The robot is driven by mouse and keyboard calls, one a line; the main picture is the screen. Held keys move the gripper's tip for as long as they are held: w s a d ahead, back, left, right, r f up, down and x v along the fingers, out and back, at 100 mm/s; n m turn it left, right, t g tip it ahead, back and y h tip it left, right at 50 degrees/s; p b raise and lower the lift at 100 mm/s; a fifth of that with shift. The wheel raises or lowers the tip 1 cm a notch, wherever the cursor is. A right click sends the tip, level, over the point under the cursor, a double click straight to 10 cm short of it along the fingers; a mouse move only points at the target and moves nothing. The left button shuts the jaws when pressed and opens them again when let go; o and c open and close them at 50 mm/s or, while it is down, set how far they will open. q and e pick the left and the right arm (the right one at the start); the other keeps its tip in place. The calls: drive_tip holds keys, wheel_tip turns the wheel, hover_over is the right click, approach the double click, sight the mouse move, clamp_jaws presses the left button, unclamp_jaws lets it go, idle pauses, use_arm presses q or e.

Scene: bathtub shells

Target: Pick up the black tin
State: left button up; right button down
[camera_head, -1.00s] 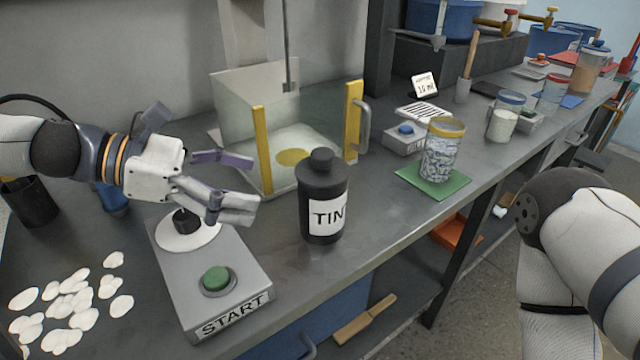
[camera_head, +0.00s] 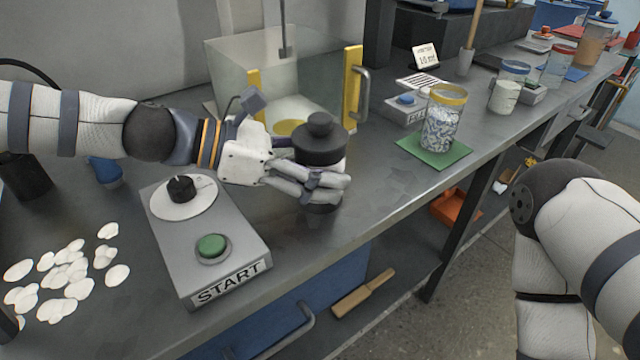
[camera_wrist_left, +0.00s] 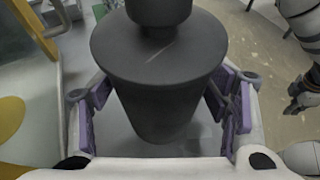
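The black tin (camera_head: 320,142) stands upright on the grey bench, with a round lid and knob on top. Its label is mostly hidden behind my left gripper (camera_head: 322,182). My left gripper reaches in from the left at the tin's mid-height, and its near finger crosses the front. In the left wrist view, the tin (camera_wrist_left: 158,70) stands between the purple finger pads of the left gripper (camera_wrist_left: 160,112). The pads are close to both sides; whether they press on it is unclear. My right arm is at the right of the head view, its gripper out of the frame.
A grey START box (camera_head: 232,255) with a green button and dial is left of the tin. Behind stands a clear case (camera_head: 228,65) with yellow edges. A jar (camera_head: 441,120) stands on a green mat at right. White shells (camera_head: 70,275) lie at left. Bench front is clear.

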use_arm(q)
clamp_jaws()
drive_tip(key=shift+r, duration=0.1)
